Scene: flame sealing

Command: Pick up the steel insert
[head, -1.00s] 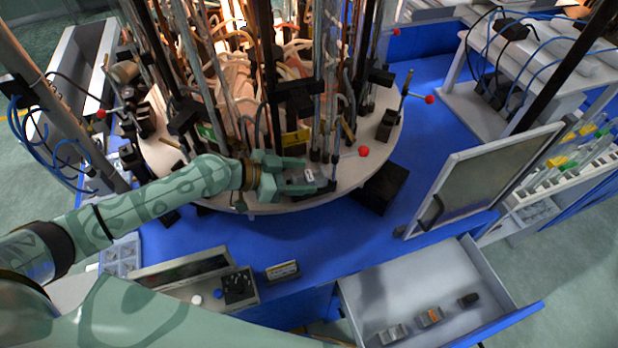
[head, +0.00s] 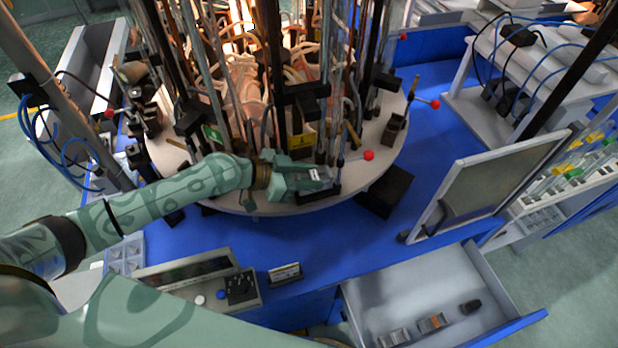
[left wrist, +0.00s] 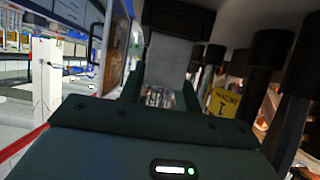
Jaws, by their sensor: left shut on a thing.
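My left gripper (head: 318,180) is at the front edge of the round turntable (head: 215,195), its fingers shut on a small grey metal block, the steel insert (head: 315,174). In the left wrist view a shiny metal piece (left wrist: 158,97) shows between the fingers, mostly hidden by the gripper body. I cannot tell whether the insert still touches its seat on the turntable. In the open drawer (head: 375,300) lie a silver block (head: 393,338), an orange-brown block (head: 432,322) and a dark block (head: 470,307). My right gripper is not in view.
Tall rods, tubes and clamps crowd the turntable behind the gripper. A red knob (head: 369,155) and a black box (head: 389,191) are to its right. A framed panel (head: 490,185) stands farther right. A control box (head: 240,287) sits on the blue bench in front.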

